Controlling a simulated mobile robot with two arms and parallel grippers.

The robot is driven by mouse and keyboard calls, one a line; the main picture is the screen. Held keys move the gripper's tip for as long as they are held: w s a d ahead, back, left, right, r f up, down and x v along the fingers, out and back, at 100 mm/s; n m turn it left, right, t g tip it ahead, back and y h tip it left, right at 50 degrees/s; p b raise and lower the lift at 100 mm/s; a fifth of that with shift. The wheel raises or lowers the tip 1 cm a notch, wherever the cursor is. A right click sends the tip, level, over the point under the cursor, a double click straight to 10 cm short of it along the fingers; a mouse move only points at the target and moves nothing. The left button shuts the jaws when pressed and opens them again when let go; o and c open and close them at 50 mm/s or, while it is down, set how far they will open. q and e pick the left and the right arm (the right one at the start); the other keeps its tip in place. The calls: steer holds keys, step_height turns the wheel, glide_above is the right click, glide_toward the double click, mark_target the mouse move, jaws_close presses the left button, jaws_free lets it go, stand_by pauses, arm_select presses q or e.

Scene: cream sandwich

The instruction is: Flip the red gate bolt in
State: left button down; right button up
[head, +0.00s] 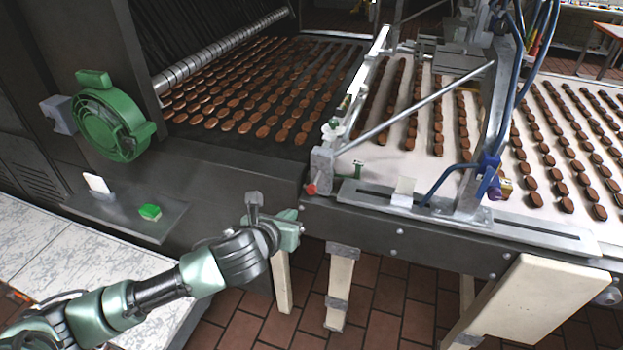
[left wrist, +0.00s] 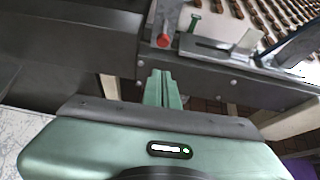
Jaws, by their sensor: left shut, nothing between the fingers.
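The red gate bolt (head: 311,189) shows as a small red knob at the lower corner of the grey gate block, at the near edge of the conveyor machine. It also shows in the left wrist view (left wrist: 163,41), above the fingertips. My left gripper (head: 294,222) is shut and empty, just below and left of the red bolt and apart from it. In the left wrist view its green fingers (left wrist: 162,78) are together and point toward the bolt. My right gripper is in neither view.
Rows of biscuits lie on the dark belt (head: 318,123) and white belt (head: 402,152). A slotted metal plate (head: 470,219) runs along the machine's edge, right of the bolt. A green wheel (head: 103,122) and a shelf with a green block (head: 150,212) are at left.

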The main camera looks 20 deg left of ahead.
arm_select(q)
steer(key=p, duration=0.2)
glide_toward(314, 183)
step_height(314, 183, down, 4)
steer(key=s, duration=0.2)
steer(key=w, duration=0.2)
steer(key=w+p, duration=0.1)
steer(key=w, duration=0.1)
steer(key=shift+d+r, duration=0.15)
steer(key=shift+r, duration=0.1)
steer(key=shift+w, duration=0.15)
steer(key=w, duration=0.3)
steer(key=shift+w, duration=0.35)
steer(key=shift+s+r, duration=0.1)
